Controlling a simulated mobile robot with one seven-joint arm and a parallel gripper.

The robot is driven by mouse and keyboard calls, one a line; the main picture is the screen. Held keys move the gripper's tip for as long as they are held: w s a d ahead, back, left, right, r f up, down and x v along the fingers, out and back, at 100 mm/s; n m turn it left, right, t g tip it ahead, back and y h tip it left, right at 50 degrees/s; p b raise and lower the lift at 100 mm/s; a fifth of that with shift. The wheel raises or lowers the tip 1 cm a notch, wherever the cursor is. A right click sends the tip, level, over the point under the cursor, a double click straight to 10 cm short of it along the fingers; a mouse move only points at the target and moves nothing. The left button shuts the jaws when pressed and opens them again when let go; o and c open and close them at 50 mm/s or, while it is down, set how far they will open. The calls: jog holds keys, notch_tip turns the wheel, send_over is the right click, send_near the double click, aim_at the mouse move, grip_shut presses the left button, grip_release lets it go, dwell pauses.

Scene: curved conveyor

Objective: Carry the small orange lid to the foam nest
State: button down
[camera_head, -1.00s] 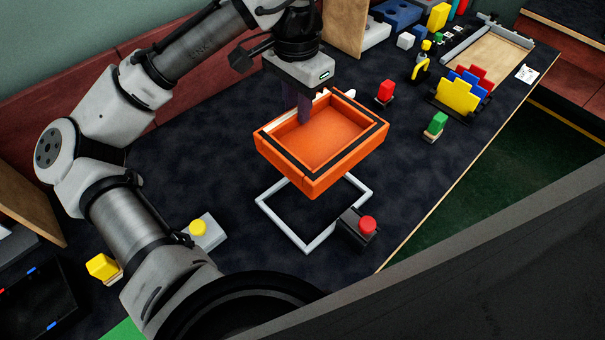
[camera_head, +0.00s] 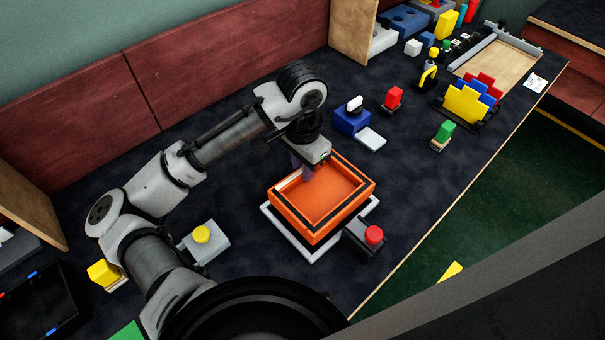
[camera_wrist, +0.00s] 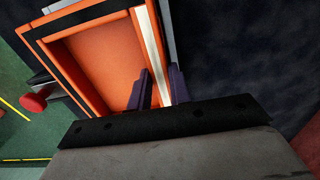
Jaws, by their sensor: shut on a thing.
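The orange lid (camera_head: 332,190) is a shallow square tray shape, hollow side up, with a black line along its rim. My gripper (camera_head: 301,172) is shut on the lid's back-left wall. In the wrist view, the two dark fingers (camera_wrist: 159,88) stand on either side of that wall, over its white strip. The lid (camera_wrist: 100,65) looks level. It sits within or just above a light grey square frame (camera_head: 283,234), which shows around its left, front and right sides. I cannot tell whether the lid touches the frame, nor whether this frame is the foam nest.
A dark block with a red button (camera_head: 373,234) stands close to the frame's right. A blue block (camera_head: 351,121) with a white plate is behind the lid. A grey block with a yellow button (camera_head: 202,236) is at left. The table's front edge lies to the right.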

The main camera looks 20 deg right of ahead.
jog(key=shift+f, duration=1.7)
jog(key=shift+f, duration=0.1)
jog(key=c, duration=1.3)
grip_release()
notch_tip(320, 180, up, 12)
jog(key=shift+r, duration=0.1)
